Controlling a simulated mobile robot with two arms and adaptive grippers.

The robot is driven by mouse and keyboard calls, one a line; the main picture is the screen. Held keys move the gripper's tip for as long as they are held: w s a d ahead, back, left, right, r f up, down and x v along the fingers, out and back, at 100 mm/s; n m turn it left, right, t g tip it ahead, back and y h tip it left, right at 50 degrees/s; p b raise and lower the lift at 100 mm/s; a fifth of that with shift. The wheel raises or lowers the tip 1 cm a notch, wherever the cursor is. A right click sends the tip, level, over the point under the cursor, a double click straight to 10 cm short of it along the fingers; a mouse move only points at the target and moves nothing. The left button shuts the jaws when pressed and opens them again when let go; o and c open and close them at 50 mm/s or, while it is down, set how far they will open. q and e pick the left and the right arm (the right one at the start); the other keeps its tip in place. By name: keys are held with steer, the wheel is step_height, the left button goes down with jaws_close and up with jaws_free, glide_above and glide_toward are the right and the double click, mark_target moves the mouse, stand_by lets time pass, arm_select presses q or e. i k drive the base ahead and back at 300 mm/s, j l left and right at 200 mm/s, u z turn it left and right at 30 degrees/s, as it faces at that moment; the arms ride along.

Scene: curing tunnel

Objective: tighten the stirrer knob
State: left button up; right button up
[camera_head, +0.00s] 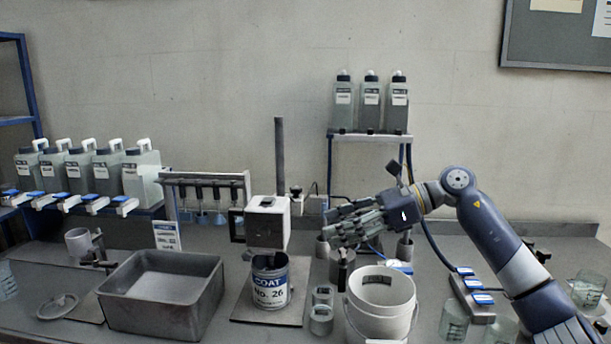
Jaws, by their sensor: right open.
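The stirrer has a white box-shaped head (268,222) on a dark upright post (279,150). A small black knob (296,191) shows at the right side of the post, just above the head. A can marked COAT No. 26 (270,284) stands under the head, on the stirrer's base plate (242,312). My right gripper (331,227) is open, pointing left, to the right of the stirrer head and lower than the knob. A gap shows between its fingers and the stirrer. My left gripper is not in view.
A white bucket (381,300) and small glass jars (321,318) stand below my right gripper. A rack with bottles (370,134) rises behind it. A grey metal tub (163,292) is left of the can. Several bottles (140,178) line a shelf further left.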

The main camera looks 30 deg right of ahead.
mark_target(296, 190)
steer(key=i+l, duration=0.95)
